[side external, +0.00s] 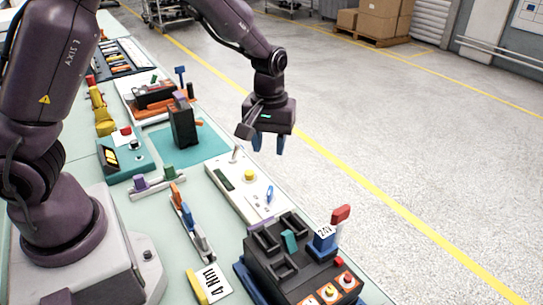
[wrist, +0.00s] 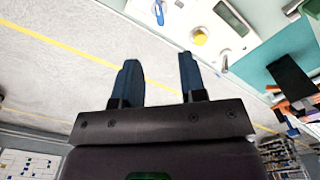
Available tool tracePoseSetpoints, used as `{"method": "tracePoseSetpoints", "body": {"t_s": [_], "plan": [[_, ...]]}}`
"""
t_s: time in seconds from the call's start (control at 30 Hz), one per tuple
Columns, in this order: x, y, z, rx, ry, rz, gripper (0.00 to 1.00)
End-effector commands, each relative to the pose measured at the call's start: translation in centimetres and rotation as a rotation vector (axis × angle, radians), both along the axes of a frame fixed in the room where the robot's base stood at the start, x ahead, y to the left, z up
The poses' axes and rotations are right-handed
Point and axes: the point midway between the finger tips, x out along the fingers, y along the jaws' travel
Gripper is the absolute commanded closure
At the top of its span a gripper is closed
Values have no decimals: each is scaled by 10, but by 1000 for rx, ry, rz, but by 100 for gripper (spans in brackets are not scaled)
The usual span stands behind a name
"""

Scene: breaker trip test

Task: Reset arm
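My gripper (side external: 268,145) hangs in the air at the right of the bench in the side view, with its fingers pointing down. Its two blue fingers stand apart with nothing between them; the wrist view shows the same open gap (wrist: 160,78). A dark upright breaker-like block (side external: 183,124) stands on a teal mat (side external: 208,146), left of my gripper; it also shows at the right of the wrist view (wrist: 290,82). A white panel (side external: 225,182) with a yellow knob (side external: 249,175) lies lower in the side picture. My gripper touches none of these.
A black box (side external: 290,262) with a blue block and red-topped part stands at the front. A teal box (side external: 126,160), small coloured clamps (side external: 176,195) and a yellow-ended label (side external: 210,284) lie on the pale bench. The floor beyond the bench edge is clear.

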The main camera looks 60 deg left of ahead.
Motion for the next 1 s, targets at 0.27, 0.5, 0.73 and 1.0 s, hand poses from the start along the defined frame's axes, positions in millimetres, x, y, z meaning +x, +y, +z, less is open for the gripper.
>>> {"method": "tracePoseSetpoints", "body": {"t_s": [0.27, 0.5, 0.73, 1.0], "plan": [[-57, -17, 30, -62, 41, -334, 62], [-108, -25, 91, -80, -91, -590, 62], [-158, -21, 137, 22, -260, -762, 62], [-189, -14, 169, 163, -428, -779, 62]]}}
